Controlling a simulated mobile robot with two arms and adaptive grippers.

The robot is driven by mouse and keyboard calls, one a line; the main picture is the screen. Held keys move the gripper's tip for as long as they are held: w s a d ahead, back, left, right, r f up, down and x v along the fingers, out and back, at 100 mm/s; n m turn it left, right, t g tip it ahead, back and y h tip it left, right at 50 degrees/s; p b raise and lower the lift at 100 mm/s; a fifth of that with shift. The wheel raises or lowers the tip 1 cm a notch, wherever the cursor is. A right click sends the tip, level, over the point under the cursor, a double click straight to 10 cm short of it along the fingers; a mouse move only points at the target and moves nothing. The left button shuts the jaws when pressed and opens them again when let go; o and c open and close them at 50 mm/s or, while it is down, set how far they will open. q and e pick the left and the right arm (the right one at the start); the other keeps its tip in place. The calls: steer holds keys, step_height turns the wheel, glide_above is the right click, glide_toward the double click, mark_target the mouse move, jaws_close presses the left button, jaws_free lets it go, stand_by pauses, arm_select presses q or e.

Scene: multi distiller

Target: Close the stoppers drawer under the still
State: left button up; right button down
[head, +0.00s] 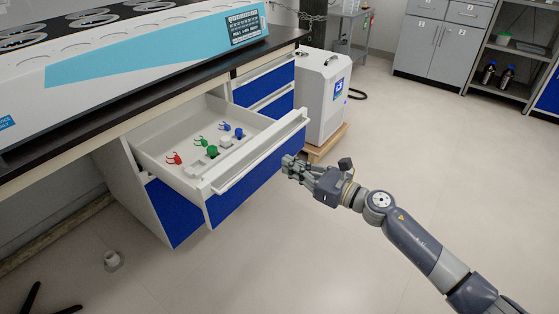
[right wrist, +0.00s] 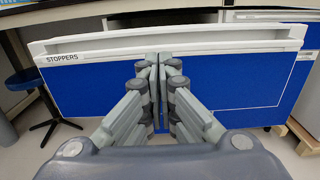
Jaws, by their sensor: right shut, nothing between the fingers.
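The stoppers drawer (head: 256,165) stands pulled out from the cabinet under the still (head: 140,45) in the head view. It holds red, green, white and blue stoppers and clips. Its blue front with the white top rail and STOPPERS label fills the right wrist view (right wrist: 230,80). My right gripper (head: 287,168) is shut and empty just in front of the drawer front. In the right wrist view its fingers (right wrist: 152,60) point at the front below the rail; I cannot tell whether they touch it. My left gripper is not in view.
Closed blue drawers (head: 264,82) sit right of the open one. A white chiller unit (head: 322,95) on a wooden base stands beyond. A dark stool (right wrist: 30,85) shows at left in the right wrist view. The floor (head: 300,260) in front is clear.

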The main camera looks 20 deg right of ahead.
steer(key=x, duration=0.4)
stand_by(0.4)
